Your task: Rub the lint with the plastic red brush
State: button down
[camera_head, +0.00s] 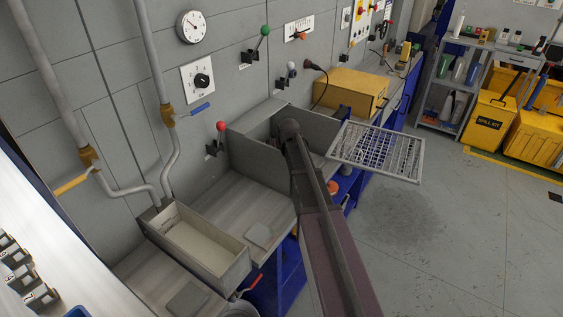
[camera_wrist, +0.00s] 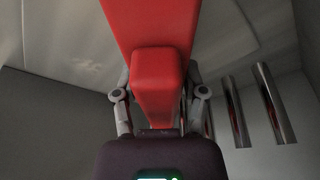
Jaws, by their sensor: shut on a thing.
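The red brush (camera_wrist: 155,75) fills the middle of the wrist view, its broad part running up out of the top edge. My gripper (camera_wrist: 158,100) is shut on it, one finger on each side. In the head view my arm reaches into a grey-walled bay at the wall bench, and it hides the gripper and brush there. The brush's working face is hidden. A pale, creased surface (camera_wrist: 60,40) lies behind the brush in the wrist view. I cannot make out lint for certain, nor whether the brush touches anything.
A metal mesh screen (camera_head: 400,160) juts out right of my arm. An upright grey panel (camera_head: 256,165) stands left of it. An open tray (camera_head: 196,243) sits on the bench at the left. Shiny metal bars (camera_wrist: 273,102) are right of the gripper.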

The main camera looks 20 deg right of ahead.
jog(key=shift+s+d+f, duration=0.1)
jog(key=shift+s+d, duration=0.15)
jog(key=shift+s, duration=0.7)
jog(key=shift+s+d, duration=0.25)
jog(key=shift+s, duration=0.65)
jog(key=shift+s+d, duration=0.55)
jog(key=shift+s, duration=0.15)
jog(key=shift+s+d, duration=0.5)
jog(key=shift+s, duration=0.2)
jog(key=shift+s+r, duration=0.4)
jog(key=shift+r, duration=0.15)
jog(key=shift+w+d+f, duration=0.15)
jog(key=shift+w+f, duration=0.05)
jog(key=shift+w, duration=0.35)
notch_tip(320, 180, up, 6)
jog(key=p, duration=0.6)
jog(key=shift+w+r+p, duration=0.1)
jog(key=shift+r+p, duration=0.05)
jog(key=shift+p, duration=0.2)
jog(key=shift+r+p, duration=1.4)
jog(key=shift+r, duration=0.05)
jog(key=shift+r, duration=0.1)
